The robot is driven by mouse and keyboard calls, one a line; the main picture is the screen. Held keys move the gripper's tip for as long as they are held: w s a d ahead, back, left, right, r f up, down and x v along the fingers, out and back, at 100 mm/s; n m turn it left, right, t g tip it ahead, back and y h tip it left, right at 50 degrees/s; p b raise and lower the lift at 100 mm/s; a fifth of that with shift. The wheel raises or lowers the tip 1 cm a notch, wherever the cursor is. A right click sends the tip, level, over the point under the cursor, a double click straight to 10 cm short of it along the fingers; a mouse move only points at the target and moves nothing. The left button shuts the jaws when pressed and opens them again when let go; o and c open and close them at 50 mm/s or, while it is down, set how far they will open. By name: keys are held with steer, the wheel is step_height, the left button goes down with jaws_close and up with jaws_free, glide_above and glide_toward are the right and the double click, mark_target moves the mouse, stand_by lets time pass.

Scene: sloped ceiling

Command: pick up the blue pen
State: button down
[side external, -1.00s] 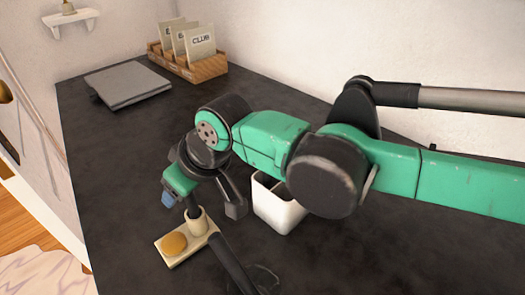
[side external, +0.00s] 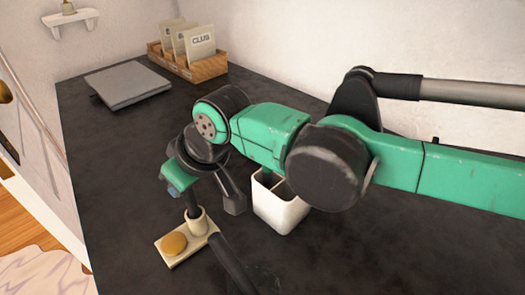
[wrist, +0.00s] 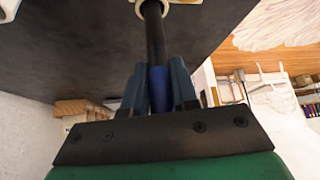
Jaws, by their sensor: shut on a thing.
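The pen (wrist: 158,80) shows in the wrist view as a dark shaft with a blue section. My gripper (wrist: 158,92) is shut on the blue section, with one finger on each side. The black shaft runs on to a cream ring at the top of that view. In the side view, the pen's dark shaft (side external: 192,205) stands nearly upright in the round cup of a cream holder (side external: 197,222). My gripper (side external: 183,188) is just above this cup. The pen's lower end is hidden in the cup.
A round yellow-orange pad (side external: 173,244) is on the holder's base. A white square container (side external: 282,210) stands close right of my gripper. A dark tube (side external: 230,262) slants in front. A grey flat device (side external: 128,84) and a wooden card box (side external: 190,62) are at the back.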

step_height(320, 180, up, 9)
steer(key=shift+r, duration=0.1)
stand_by(0.4)
stand_by(0.4)
